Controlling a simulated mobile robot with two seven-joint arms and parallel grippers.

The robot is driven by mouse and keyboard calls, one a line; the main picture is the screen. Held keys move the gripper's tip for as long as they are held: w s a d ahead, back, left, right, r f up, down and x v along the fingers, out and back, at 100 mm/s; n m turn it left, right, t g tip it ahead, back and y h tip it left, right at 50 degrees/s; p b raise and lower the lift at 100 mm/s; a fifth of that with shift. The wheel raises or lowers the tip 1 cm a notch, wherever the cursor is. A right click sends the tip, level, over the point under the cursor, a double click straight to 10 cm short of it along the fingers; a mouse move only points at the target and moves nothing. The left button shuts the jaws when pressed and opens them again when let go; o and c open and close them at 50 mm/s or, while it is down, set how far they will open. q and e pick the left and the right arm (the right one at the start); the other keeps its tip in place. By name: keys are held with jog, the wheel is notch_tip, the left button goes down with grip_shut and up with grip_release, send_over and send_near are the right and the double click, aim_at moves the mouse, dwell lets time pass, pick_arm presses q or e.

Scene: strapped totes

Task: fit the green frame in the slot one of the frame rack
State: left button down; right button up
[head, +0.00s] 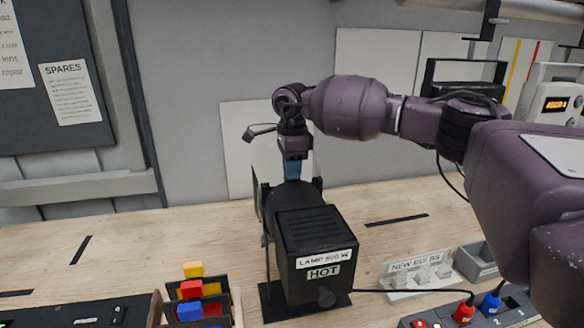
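No green frame can be made out in the head view. A rack (238,308) at the lower left, which looks like the frame rack, holds pieces with yellow (193,269), red (191,289) and blue (189,312) tops. Its slot numbers do not show. My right gripper (292,168) points down at the far end of the black lamp (316,232). A blue-teal part shows at its lower end; I cannot tell whether this is a finger or something held. The lamp hides what lies below. My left gripper is out of view.
The lamp is marked "LAMP 500 W" and "HOT" and stands mid-bench. A "NEW BULBS" holder (415,290), a grey bin (478,262) and a panel with red and blue plugs (478,308) are at the right. The bench (150,245) left of the lamp is mostly clear.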

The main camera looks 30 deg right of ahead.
grip_shut()
jog(key=shift+r+p, duration=1.65)
jog(key=shift+r, duration=1.05)
jog(key=shift+r+p, duration=0.3)
jog(key=shift+r, duration=0.9)
notch_tip(320, 180, up, 8)
jog(key=shift+f, duration=0.15)
